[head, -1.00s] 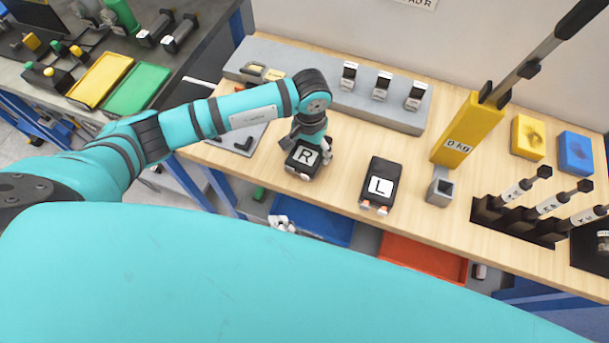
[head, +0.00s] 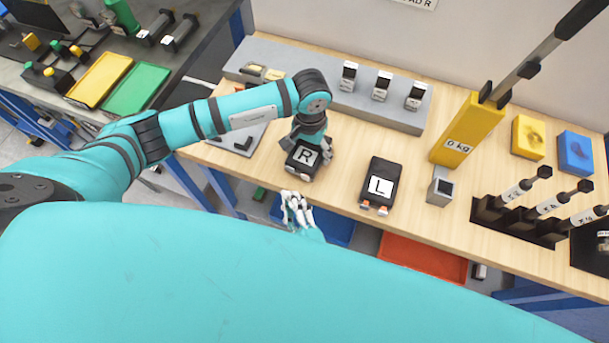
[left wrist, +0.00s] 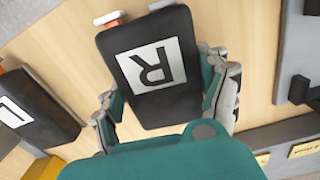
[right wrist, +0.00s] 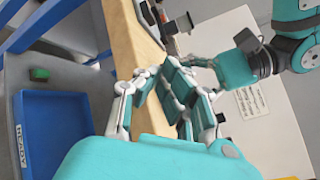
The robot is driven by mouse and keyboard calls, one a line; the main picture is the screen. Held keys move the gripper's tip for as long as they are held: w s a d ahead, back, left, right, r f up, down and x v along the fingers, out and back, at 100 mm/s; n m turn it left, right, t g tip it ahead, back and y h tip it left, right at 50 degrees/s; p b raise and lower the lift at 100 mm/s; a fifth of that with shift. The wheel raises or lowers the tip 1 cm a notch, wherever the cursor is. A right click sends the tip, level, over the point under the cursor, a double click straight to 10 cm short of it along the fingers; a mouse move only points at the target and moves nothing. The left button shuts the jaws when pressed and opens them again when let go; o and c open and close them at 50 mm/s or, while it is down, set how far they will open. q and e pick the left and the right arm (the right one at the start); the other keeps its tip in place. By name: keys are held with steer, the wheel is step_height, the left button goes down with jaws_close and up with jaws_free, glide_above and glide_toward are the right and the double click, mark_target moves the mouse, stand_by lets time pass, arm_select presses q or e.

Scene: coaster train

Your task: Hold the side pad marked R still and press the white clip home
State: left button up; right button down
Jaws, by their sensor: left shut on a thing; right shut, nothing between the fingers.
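The black side pad marked R (head: 301,161) lies on the wooden table near its front edge. My left gripper (head: 308,146) is shut on it from above. In the left wrist view the pad (left wrist: 150,98) sits between the two fingers, one along each side. At the pad's far end in that view are an orange-and-white clip (left wrist: 109,18) and a second, partly cut-off clip (left wrist: 161,5). My right gripper (head: 298,208) is shut and empty, in front of the table edge and apart from the pad. Its closed fingers (right wrist: 178,88) fill the middle of the right wrist view.
A pad marked L (head: 381,184) lies to the right, with a grey square holder (head: 439,188) beyond it. A grey rack (head: 345,98) stands behind. Blue (head: 335,229) and red (head: 420,257) trays lie below the front edge.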

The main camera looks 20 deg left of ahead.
steer(key=shift+w+d, duration=0.2)
steer(key=shift+w, duration=1.05)
steer(key=shift+w, duration=0.1)
stand_by(0.5)
steer(key=shift+w, duration=0.3)
steer(key=shift+w+d, duration=0.1)
steer(key=shift+w, duration=0.25)
stand_by(0.7)
steer(key=shift+s, duration=0.85)
steer(key=s, duration=0.3)
steer(key=s+a, duration=0.1)
steer(key=s, duration=0.1)
